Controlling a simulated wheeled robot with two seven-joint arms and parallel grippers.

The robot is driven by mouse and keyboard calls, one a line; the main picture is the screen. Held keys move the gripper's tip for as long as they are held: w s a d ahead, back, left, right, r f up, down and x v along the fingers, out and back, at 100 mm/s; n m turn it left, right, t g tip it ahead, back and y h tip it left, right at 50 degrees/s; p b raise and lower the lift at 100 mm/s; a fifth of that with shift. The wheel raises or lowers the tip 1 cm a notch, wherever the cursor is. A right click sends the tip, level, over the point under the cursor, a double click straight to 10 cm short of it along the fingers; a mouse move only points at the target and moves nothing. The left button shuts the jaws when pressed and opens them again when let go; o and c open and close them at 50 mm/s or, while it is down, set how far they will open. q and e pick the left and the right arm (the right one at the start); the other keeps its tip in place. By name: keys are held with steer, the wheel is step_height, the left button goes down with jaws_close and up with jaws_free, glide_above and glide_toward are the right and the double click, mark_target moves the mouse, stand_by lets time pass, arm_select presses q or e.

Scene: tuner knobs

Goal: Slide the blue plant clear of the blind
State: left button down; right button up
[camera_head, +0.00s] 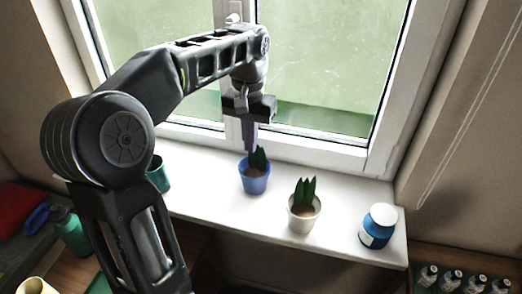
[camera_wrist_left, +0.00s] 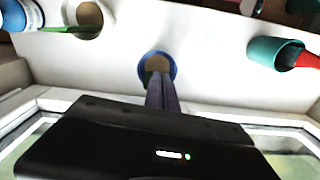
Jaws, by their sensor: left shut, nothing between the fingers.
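The blue plant (camera_head: 255,182) is a blue pot with dark green leaves. It stands upright on the white window sill, in front of the window's middle post. My left gripper (camera_head: 250,150) points down right behind the pot, its fingers closed with nothing between them. In the left wrist view the fingertips (camera_wrist_left: 161,88) reach the near rim of the blue pot (camera_wrist_left: 173,68); I cannot tell whether they touch it. The arm covers the left part of the head view. No blind fabric shows; a thin cord (camera_head: 470,120) hangs at the right wall. My right gripper is not in view.
A white pot with a green plant (camera_head: 303,212) and a blue jar with a white lid (camera_head: 378,226) stand to the right on the sill (camera_head: 345,195). A teal cup (camera_head: 159,174) stands to the left. Bare sill lies between the pots and cup.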

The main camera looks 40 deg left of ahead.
mark_target(261, 152)
arm_select(q)
steer(key=w+a+p, duration=0.2)
steer(key=w+p, duration=0.1)
steer(key=w, duration=0.5)
step_height(261, 152, down, 10)
steer(key=shift+s+r+b, duration=0.1)
steer(key=shift+s+b, duration=0.05)
steer(key=shift+b, duration=0.45)
steer(key=shift+s+d, duration=0.15)
steer(key=shift+s, duration=0.3)
